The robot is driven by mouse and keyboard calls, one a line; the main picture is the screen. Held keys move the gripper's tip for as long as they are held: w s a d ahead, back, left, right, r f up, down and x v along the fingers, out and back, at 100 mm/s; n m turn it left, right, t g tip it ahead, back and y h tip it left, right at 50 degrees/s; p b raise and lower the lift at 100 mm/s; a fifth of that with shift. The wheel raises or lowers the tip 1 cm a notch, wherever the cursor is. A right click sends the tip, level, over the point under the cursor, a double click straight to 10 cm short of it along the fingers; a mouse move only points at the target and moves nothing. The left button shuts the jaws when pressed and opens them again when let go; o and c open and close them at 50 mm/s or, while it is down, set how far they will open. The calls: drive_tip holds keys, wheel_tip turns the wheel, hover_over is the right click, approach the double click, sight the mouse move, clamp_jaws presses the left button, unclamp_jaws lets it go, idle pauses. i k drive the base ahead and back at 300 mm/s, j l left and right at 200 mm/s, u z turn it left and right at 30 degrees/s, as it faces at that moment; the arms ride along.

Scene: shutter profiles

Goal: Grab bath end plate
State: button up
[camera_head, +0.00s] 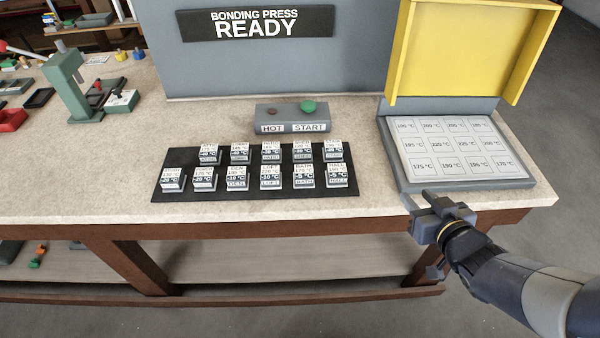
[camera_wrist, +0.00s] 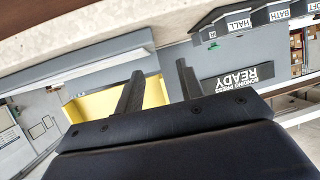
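The bath end plate (camera_head: 303,176) is a small grey block with a white label, in the front row of the black mat (camera_head: 170,192), second from the right. Its BATH label (camera_wrist: 279,15) also shows upside down at the top right of the wrist view. My gripper (camera_head: 417,198) is at the table's front edge, in front of the press's lower platen and to the right of the plate, apart from it. In the wrist view, my gripper (camera_wrist: 158,88) has its two fingers apart with nothing between them.
Several similar labelled blocks stand close around the bath plate, with the hall block (camera_head: 335,176) directly right. Behind them is a grey HOT/START box (camera_head: 292,117). The press with its raised yellow lid (camera_head: 470,50) stands at the right. Bare tabletop (camera_head: 370,185) lies between mat and press.

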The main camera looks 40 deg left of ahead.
sight(302, 174)
drive_tip(key=k+j+z, duration=0.1)
drive_tip(key=j, duration=0.3)
drive_tip(key=k+j+z, duration=0.1)
drive_tip(key=k+j, duration=0.4)
drive_tip(key=j, duration=0.3)
drive_tip(key=z, duration=0.05)
